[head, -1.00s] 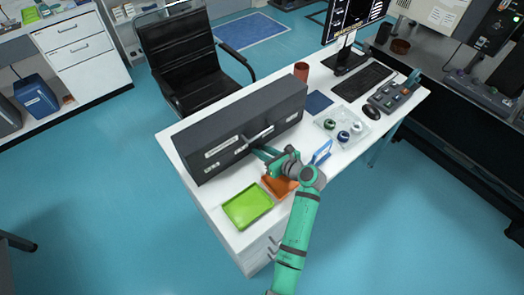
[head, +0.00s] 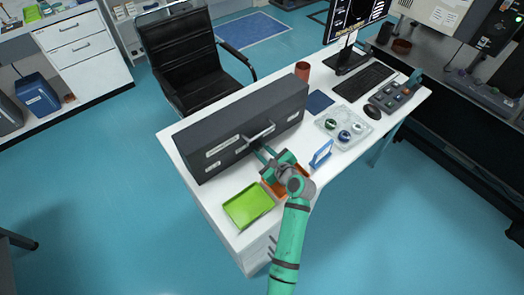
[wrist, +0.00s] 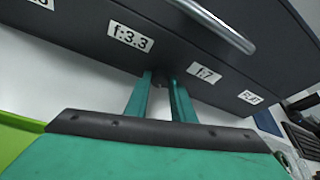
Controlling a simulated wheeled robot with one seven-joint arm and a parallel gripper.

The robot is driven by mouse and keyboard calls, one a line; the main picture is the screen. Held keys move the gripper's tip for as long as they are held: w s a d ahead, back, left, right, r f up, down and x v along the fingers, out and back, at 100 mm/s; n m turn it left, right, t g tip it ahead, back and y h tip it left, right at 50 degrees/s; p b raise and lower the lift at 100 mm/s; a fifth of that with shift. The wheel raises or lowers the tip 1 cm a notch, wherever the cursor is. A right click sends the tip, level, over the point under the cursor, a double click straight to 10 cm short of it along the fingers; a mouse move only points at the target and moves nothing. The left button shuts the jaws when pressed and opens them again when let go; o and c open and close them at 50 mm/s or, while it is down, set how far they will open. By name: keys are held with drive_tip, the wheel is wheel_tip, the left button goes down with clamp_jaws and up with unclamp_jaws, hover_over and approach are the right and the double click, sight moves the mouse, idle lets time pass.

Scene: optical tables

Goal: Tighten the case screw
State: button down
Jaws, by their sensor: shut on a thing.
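The case (head: 243,128) is a long dark grey box along the back of the white desk; its front also fills the top of the wrist view (wrist: 95,28). In the wrist view, the case screw (wrist: 161,79) is a small dark knob low on the front, between the labels f:3.3 and f:7. My gripper (wrist: 160,92) has its two green fingers on either side of the knob and is shut on it. In the head view my gripper (head: 264,154) meets the case front below its bar handle (head: 258,133). The knob's far side is hidden.
A green tray (head: 248,206) and an orange tray (head: 270,189), partly under my arm, lie in front of the case. A blue-framed stand (head: 321,154) and a clear tray of round parts (head: 342,128) stand to the right. A red cup (head: 302,70) is behind the case.

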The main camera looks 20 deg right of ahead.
idle(0.3)
drive_tip(key=c, duration=1.5)
unclamp_jaws()
drive_tip(key=shift+s, duration=0.1)
drive_tip(key=v, duration=1)
drive_tip(key=shift+s+d+r, duration=0.1)
drive_tip(key=shift+s, duration=0.25)
